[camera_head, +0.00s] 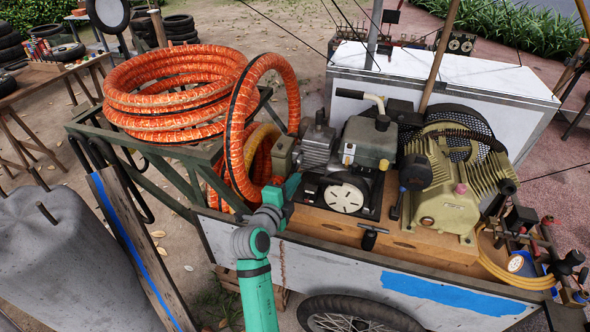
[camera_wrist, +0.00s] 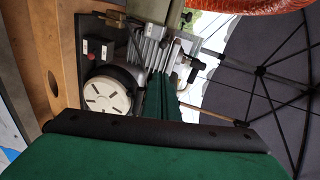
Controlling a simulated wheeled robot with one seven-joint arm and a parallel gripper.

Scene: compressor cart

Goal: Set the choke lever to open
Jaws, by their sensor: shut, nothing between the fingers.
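The engine (camera_head: 372,143) with its grey tank sits on the wooden deck of the cart, and its round white recoil cover (camera_head: 344,197) faces front. The cover also shows in the wrist view (camera_wrist: 106,96), turned sideways. I cannot make out the choke lever for certain in either view. My gripper (camera_head: 292,184) is at the left side of the engine, near the finned grey block. In the wrist view its dark green fingers (camera_wrist: 163,98) are together, with nothing between them, and point toward the finned block. I cannot tell whether they touch the engine.
A large orange hose coil (camera_head: 175,90) lies on the rack at left, and one loop stands just behind my gripper. A beige compressor pump (camera_head: 443,190) stands right of the engine. A black T-handle (camera_head: 371,235) rises from the deck's front edge. A white chest (camera_head: 450,78) stands behind.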

